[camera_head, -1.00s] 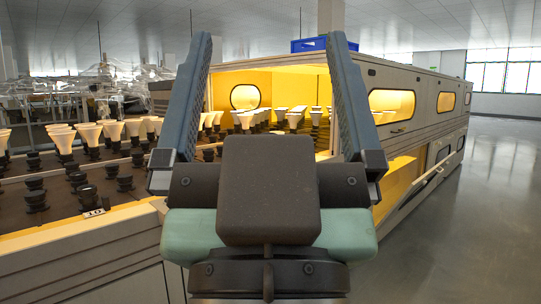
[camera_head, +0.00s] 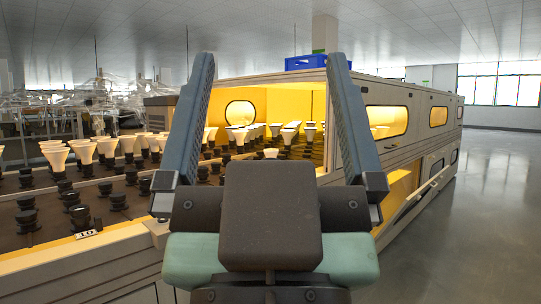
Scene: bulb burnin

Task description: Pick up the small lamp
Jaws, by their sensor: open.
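My gripper (camera_head: 270,80) is open and empty, its two long blue-grey fingers raised wide apart in front of the camera. Beyond it, several white cone-shaped lamps stand in black sockets on a dark conveyor bed (camera_head: 35,240). One group of lamps (camera_head: 83,150) stands at the left, and another group (camera_head: 240,134) stands inside the lit yellow chamber. A white lamp (camera_head: 271,153) shows between the fingers, just above the gripper body, its lower part hidden. I cannot tell which lamp is the small one. No lamp touches the fingers.
The long cream oven housing (camera_head: 400,150) runs back to the right, with glowing windows and an open lower flap (camera_head: 415,195). A blue crate (camera_head: 306,62) sits on top. Several black sockets (camera_head: 80,218) are empty. The grey floor at right is clear.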

